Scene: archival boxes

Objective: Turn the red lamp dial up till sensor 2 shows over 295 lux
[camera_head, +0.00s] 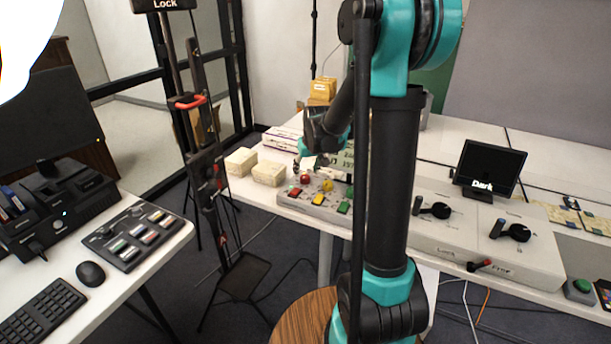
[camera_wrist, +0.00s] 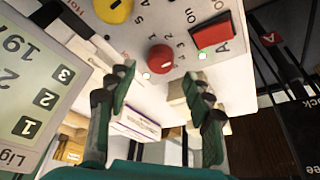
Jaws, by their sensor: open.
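The red lamp dial (camera_head: 305,179) is a round knob on the grey control panel (camera_head: 317,211). In the wrist view the red dial (camera_wrist: 160,58) lies just beyond the fingertips, roughly between their lines. My gripper (camera_wrist: 163,80) is open and empty, one finger on each side, apart from the dial. In the head view my gripper (camera_head: 306,160) hangs close above the panel's left end. The light display (camera_wrist: 35,85) appears upside down and cut off at left in the wrist view. Its large digits seem to start with 19; the full reading is not visible.
A yellow dial (camera_wrist: 113,8) and a red square button (camera_wrist: 212,33) flank the red dial. Pale boxes (camera_head: 268,173) stand left of the panel. A "Dark" screen (camera_head: 490,168) and black lever knobs (camera_head: 434,209) are at right. My arm hides part of the panel.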

